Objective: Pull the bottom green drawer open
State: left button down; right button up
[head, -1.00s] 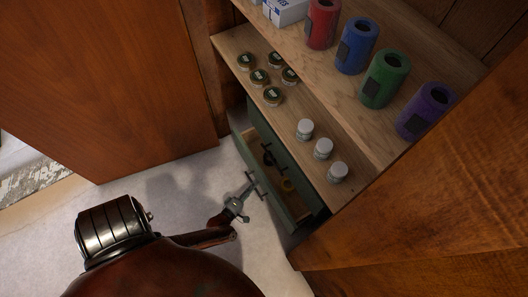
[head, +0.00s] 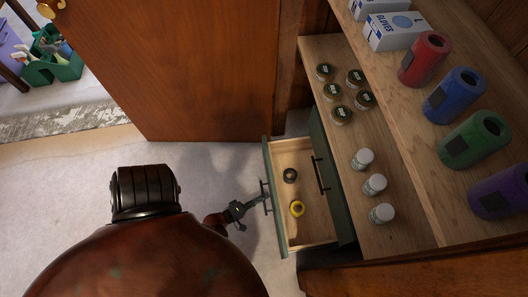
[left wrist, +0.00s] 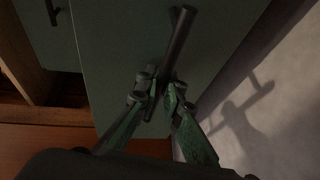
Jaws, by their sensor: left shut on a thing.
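The bottom green drawer (head: 276,205) stands pulled out from the cabinet in the head view. Its light wooden inside shows a dark roll (head: 290,175) and a yellow roll (head: 297,208). My left gripper (head: 262,198) is at the dark bar handle on the drawer's front, shut on it. In the left wrist view the fingers (left wrist: 161,92) close around the handle (left wrist: 179,45), which runs up from between them against the green drawer front (left wrist: 120,50). My right gripper is in neither view.
Another green drawer front with a dark handle (head: 320,174) is shut above the open one. Jars (head: 340,114), white bottles (head: 374,184) and coloured canisters (head: 463,95) stand on the shelves. A brown door (head: 190,70) stands at the back; pale floor lies left of the drawer.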

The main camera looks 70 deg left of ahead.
pick_arm(q)
jog(key=c, duration=2.3)
grip_release()
